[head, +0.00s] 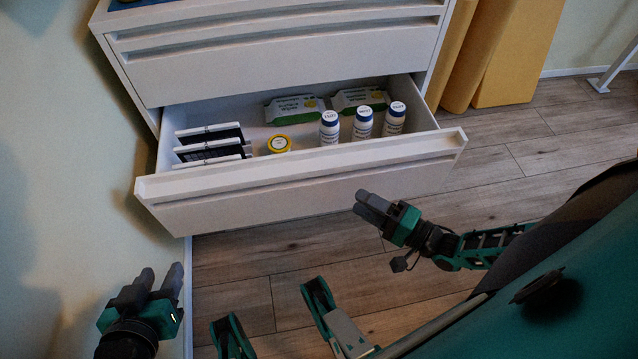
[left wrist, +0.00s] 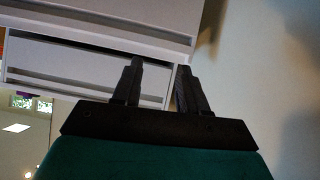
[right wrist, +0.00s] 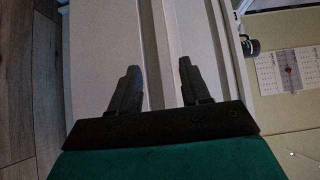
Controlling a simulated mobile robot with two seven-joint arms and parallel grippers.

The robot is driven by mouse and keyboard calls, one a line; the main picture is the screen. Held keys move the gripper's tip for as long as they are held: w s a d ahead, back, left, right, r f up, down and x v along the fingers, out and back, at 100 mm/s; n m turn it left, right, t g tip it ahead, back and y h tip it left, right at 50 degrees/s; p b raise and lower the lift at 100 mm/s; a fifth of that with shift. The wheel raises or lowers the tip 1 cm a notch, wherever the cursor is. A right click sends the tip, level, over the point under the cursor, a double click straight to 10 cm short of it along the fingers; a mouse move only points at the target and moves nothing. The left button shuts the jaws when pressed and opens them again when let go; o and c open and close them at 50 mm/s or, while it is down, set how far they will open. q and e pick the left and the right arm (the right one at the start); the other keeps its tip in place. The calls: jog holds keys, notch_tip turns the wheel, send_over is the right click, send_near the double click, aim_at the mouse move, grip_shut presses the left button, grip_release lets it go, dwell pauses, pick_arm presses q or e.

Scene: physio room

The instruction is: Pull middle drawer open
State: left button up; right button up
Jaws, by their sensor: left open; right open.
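A white cabinet drawer (head: 310,188) is pulled well out, below a closed drawer front (head: 280,68). I cannot tell for certain whether it is the middle one. It holds dark boxes (head: 208,142), a yellow-lidded jar (head: 279,144), white bottles with blue caps (head: 362,123) and green-and-white packs (head: 295,108). My right gripper (head: 362,204) is open and empty in front of the drawer's face, right of its middle. White panels show behind its fingers in the right wrist view (right wrist: 157,85). My left gripper (head: 160,278) is open and empty, lower left of the drawer, near the wall.
A pale wall (head: 70,180) runs close along the left of the cabinet. Tan upright pads (head: 515,55) stand right of the cabinet. A white metal leg (head: 598,84) is at the far right. Wooden floor (head: 530,165) is clear in front and to the right.

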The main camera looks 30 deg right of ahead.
aim_at(310, 176)
jog(key=b+x, duration=0.1)
jog(key=x, duration=1.1)
jog(key=shift+a+b, duration=0.1)
jog(key=shift+b, duration=0.3)
jog(key=shift+c, duration=0.3)
grip_shut()
